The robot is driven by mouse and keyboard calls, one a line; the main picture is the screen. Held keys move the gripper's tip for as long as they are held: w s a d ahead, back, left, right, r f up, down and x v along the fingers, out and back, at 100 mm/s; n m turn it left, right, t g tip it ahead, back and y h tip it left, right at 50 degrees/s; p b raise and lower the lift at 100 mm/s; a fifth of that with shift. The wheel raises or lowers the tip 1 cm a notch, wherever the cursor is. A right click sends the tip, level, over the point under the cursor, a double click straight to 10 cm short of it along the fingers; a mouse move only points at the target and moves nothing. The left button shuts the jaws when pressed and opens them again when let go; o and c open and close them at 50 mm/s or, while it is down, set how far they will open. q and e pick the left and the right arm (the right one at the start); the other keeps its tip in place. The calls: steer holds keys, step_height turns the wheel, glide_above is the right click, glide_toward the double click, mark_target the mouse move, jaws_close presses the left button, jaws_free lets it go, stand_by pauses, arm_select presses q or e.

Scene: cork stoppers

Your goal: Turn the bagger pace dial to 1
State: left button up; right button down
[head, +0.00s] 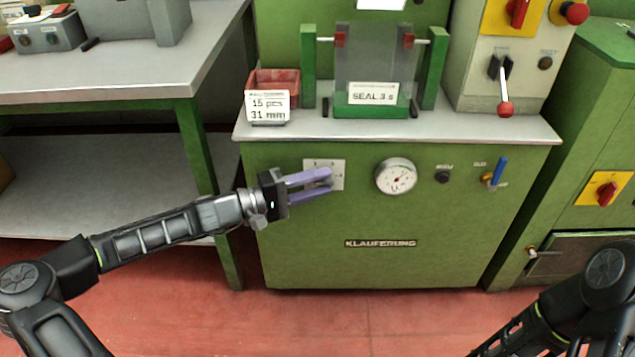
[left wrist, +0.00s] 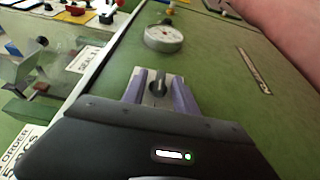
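The bagger pace dial is a white square plate (head: 338,167) with small marks on the green machine's front panel. In the left wrist view, its dark knob (left wrist: 158,86) shows between the two purple fingers. My left gripper (head: 328,180) is open, in front of the plate and covering the knob in the head view. The left wrist view shows the gripper (left wrist: 160,78) with one finger on each side of the knob; I cannot tell whether they touch it. The knob's setting is too small to read. My right arm shows at the lower right, its gripper out of view.
A round white gauge (head: 396,177) sits right of the plate, then a black button (head: 442,177) and a blue-handled valve (head: 497,172). The machine's grey top (head: 290,130) overhangs above, with a red bin (head: 272,82). A grey table (head: 130,75) stands at left.

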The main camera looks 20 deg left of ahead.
arm_select(q)
steer(key=shift+a, duration=0.1)
steer(key=shift+s+a+r+p, duration=0.1)
steer(key=shift+s+a+p, duration=0.25)
steer(key=shift+a, duration=0.15)
steer(key=p+v, duration=0.2)
steer(key=v, duration=0.4)
steer(key=shift+a, duration=0.15)
steer(key=shift+s, duration=0.15)
